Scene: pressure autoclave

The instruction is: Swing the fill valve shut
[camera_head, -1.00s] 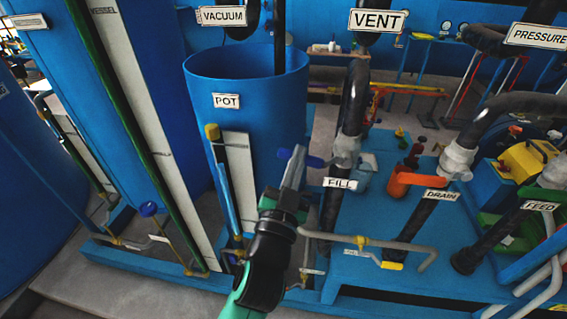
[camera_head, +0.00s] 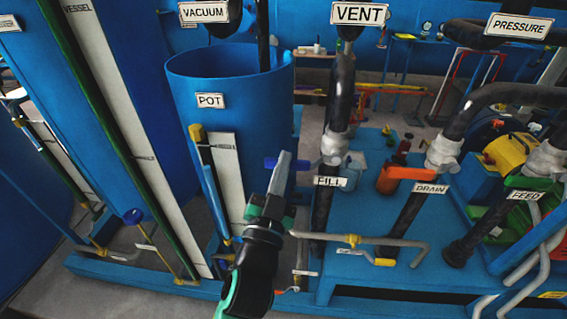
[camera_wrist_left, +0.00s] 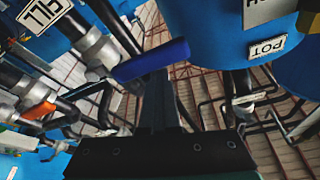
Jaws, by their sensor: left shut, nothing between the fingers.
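The fill valve has a blue lever handle (camera_head: 301,164) beside the pipe with the FILL label (camera_head: 328,181). The lever sticks out to the left of the pipe, roughly crosswise to it. My left gripper (camera_head: 281,163) is shut and empty, with its fingertips overlapping the lever and hiding its middle. In the left wrist view the lever (camera_wrist_left: 152,60) crosses at the tips of my shut fingers (camera_wrist_left: 159,98). I cannot tell whether they touch it. My right gripper is not in view.
The blue pot (camera_head: 232,110) stands just left of the lever. The orange drain handle (camera_head: 404,173) and the green feed handle (camera_head: 528,183) are to the right. A grey bent pipe (camera_head: 400,242) with a yellow fitting runs low in front. The vent pipe (camera_head: 342,85) rises above the fill valve.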

